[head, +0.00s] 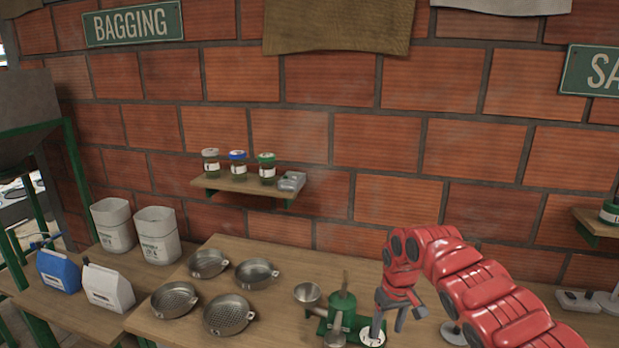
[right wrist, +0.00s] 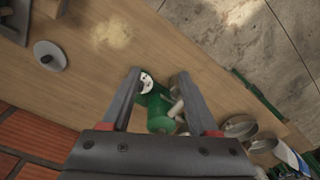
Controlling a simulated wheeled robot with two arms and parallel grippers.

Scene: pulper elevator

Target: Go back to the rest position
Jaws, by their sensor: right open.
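My right gripper (head: 388,318) reaches in from the right over the front of the table, pointing down beside the green hand-cranked pulper (head: 342,306). In the right wrist view its fingers (right wrist: 159,78) are spread, with nothing held between them. The green machine (right wrist: 160,108) shows between and beyond the fingers, with a white round label or lid (right wrist: 147,83) near the left finger. I cannot tell whether the fingers touch it. My left gripper is not in view.
Several metal strainers (head: 229,314) stand left of the pulper. White sacks (head: 157,235) and a blue bag (head: 57,270) stand farther left. A wall shelf (head: 236,186) holds jars. A disc-based tool (right wrist: 50,55) lies on the table (right wrist: 85,62) beside a powder patch (right wrist: 110,31).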

